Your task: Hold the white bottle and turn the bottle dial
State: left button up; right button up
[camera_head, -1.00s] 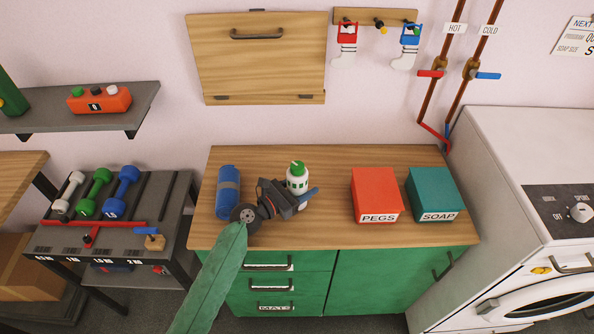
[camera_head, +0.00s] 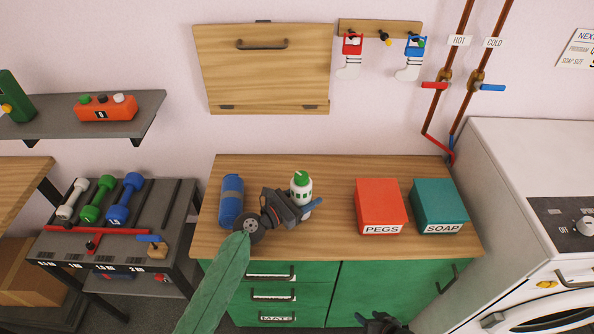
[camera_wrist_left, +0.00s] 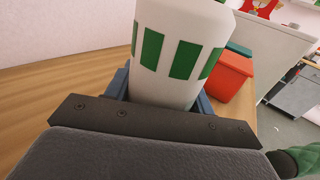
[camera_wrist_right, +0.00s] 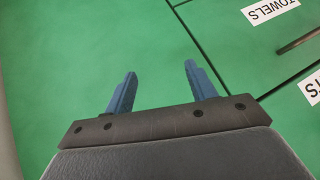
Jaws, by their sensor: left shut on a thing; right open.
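The white bottle (camera_head: 302,190) with green marks stands upright on the wooden counter in the head view. Its green dial (camera_head: 301,177) is on top. My left gripper (camera_head: 306,207) is shut around the bottle's body from the front. In the left wrist view the bottle (camera_wrist_left: 178,55) fills the space between the blue fingers, and its top is out of frame. My right gripper (camera_wrist_right: 155,85) is open and empty in front of the green cabinet front.
A blue cylinder (camera_head: 231,200) stands left of my left gripper on the counter (camera_head: 330,175). The red PEGS box (camera_head: 380,203) and teal SOAP box (camera_head: 437,203) stand to the right. Counter between bottle and PEGS box is clear. The green cabinet (camera_head: 385,290) has protruding handles.

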aim_at(301, 178)
jog(key=w+a+r+m+t+y, duration=0.1)
jog(key=a+r+y, duration=0.3)
jog(key=r, duration=1)
jog(key=w+a+r+m+t+y, duration=0.15)
jog(key=a+r, duration=0.45)
jog(key=r, duration=0.8)
jog(key=w+a+r+y, duration=0.25)
jog(key=a+r, duration=0.25)
jog(key=r, duration=0.8)
jog(key=shift+w+a+r+n+t+h, duration=0.25)
jog(key=shift+w+a+r+n+t, duration=0.55)
jog(key=shift+w+a+n, duration=1.6)
jog(key=shift+w+a+r+n+t+h, duration=0.3)
jog(key=shift+w+a+r+n+t, duration=0.55)
jog(key=shift+w, duration=2.95)
jog(key=shift+w+a+r+n+t+h, duration=0.3)
jog(key=shift+w+a+r+n, duration=1.25)
jog(key=shift+w, duration=1.55)
jog(key=shift+a+f, duration=0.25)
jog(key=shift+f, duration=0.1)
jog(key=c, duration=1)
